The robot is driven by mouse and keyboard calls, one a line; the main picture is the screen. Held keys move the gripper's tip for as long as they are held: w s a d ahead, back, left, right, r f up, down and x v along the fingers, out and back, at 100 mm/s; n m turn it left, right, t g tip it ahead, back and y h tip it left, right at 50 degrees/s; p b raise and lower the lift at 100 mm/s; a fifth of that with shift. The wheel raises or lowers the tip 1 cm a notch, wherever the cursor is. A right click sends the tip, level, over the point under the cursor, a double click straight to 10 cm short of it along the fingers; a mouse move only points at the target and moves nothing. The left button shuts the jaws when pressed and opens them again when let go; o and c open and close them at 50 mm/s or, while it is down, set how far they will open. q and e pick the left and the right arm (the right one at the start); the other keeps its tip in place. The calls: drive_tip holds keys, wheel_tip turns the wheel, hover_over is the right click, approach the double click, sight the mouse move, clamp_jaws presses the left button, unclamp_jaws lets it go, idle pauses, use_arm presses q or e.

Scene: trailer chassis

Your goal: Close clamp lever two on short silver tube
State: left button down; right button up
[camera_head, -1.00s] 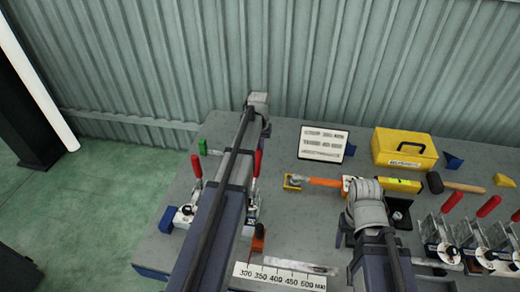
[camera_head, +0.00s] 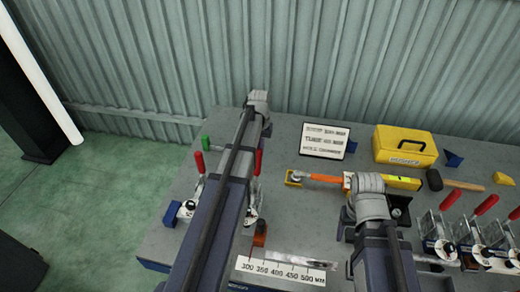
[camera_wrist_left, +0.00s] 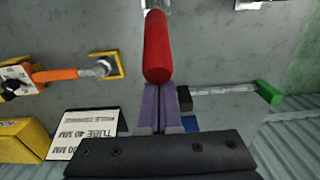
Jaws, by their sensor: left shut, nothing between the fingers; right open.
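Two toggle clamps with red levers stand on the left part of the grey table: the left lever (camera_head: 199,162) and the right lever (camera_head: 258,162) both point up. The right lever's red handle (camera_wrist_left: 157,47) fills the middle of the left wrist view. My left gripper (camera_wrist_left: 160,92) is shut and empty, its fingertips at the near end of this handle; contact is unclear. I cannot make out a tube there. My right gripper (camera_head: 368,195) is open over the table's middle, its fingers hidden.
A green-headed tool (camera_wrist_left: 268,92) lies near the clamps. A ruler plate (camera_head: 282,272), sign (camera_head: 324,141), orange-handled tool (camera_head: 322,178), yellow toolbox (camera_head: 405,146) and mallet (camera_head: 455,184) lie on the table. More red-lever clamps (camera_head: 485,205) stand at the right. A corrugated wall is behind.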

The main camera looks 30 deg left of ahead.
sight(258, 152)
use_arm(q)
drive_tip(key=shift+r, duration=0.1)
drive_tip(key=shift+s+d+r+p, duration=0.15)
drive_tip(key=shift+s+p, duration=0.05)
drive_tip(key=shift+s, duration=0.3)
drive_tip(key=shift+s+d+r+p, duration=0.1)
drive_tip(key=shift+s+r+p, duration=0.1)
drive_tip(key=shift+s, duration=0.35)
drive_tip(key=shift+s+d+r+p, duration=0.15)
drive_tip(key=shift+s, duration=0.5)
drive_tip(key=shift+s+d+r, duration=0.1)
drive_tip(key=shift+s+d, duration=0.05)
drive_tip(key=shift+s, duration=0.35)
drive_tip(key=shift+s+d+r, duration=0.1)
drive_tip(key=shift+s+d, duration=0.05)
drive_tip(key=shift+s, duration=0.3)
wheel_tip(258, 152, up, 8)
drive_tip(key=p, duration=0.8)
drive_tip(key=shift+w+f, duration=0.1)
